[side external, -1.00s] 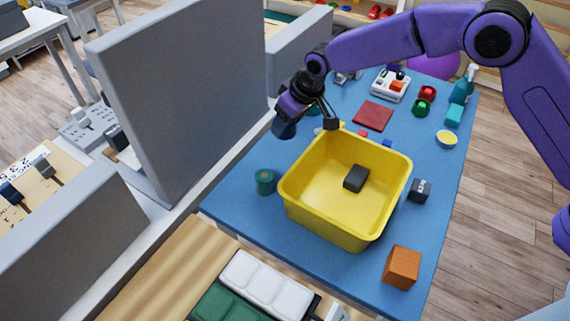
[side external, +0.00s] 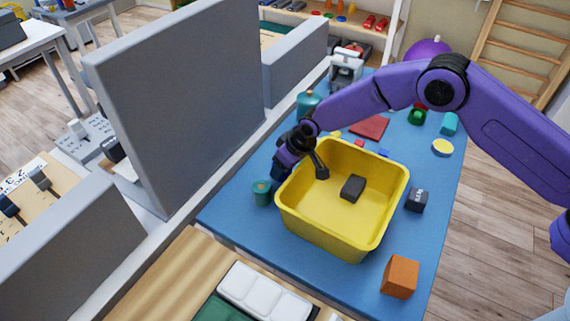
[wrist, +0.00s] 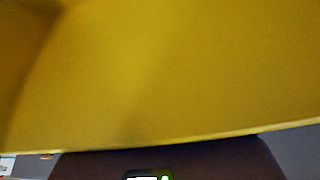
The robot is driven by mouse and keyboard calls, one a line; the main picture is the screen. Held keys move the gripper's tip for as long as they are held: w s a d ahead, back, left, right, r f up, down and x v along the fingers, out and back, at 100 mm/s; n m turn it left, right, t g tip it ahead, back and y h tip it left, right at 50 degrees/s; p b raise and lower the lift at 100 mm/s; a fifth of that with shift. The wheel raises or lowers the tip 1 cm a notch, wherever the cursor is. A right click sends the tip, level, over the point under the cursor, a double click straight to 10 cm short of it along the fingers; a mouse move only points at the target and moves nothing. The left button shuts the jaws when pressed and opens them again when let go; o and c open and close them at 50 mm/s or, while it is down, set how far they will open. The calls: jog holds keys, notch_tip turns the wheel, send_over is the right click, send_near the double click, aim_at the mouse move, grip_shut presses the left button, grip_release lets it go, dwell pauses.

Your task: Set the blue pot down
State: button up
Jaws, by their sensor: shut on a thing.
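My gripper (side external: 288,160) is low over the blue mat, just left of the yellow tub's back-left corner. It is shut on the blue pot (side external: 280,171), which shows only as a small dark blue patch below the fingers. The gripper hides most of the pot, so I cannot tell whether it touches the mat. In the wrist view the yellow tub (wrist: 160,75) fills most of the picture and the pot cannot be made out.
The yellow tub (side external: 318,238) holds a dark block (side external: 353,187). A green pot (side external: 262,193) stands close in front-left of my gripper. A teal jar (side external: 307,104) stands behind. An orange cube (side external: 400,277) and a dark block (side external: 416,200) lie right. A grey partition (side external: 180,110) stands left.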

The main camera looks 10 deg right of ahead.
jog(key=o, duration=1.2)
jog(key=shift+f, duration=0.1)
jog(key=shift+c, duration=0.2)
jog(key=v, duration=1.2)
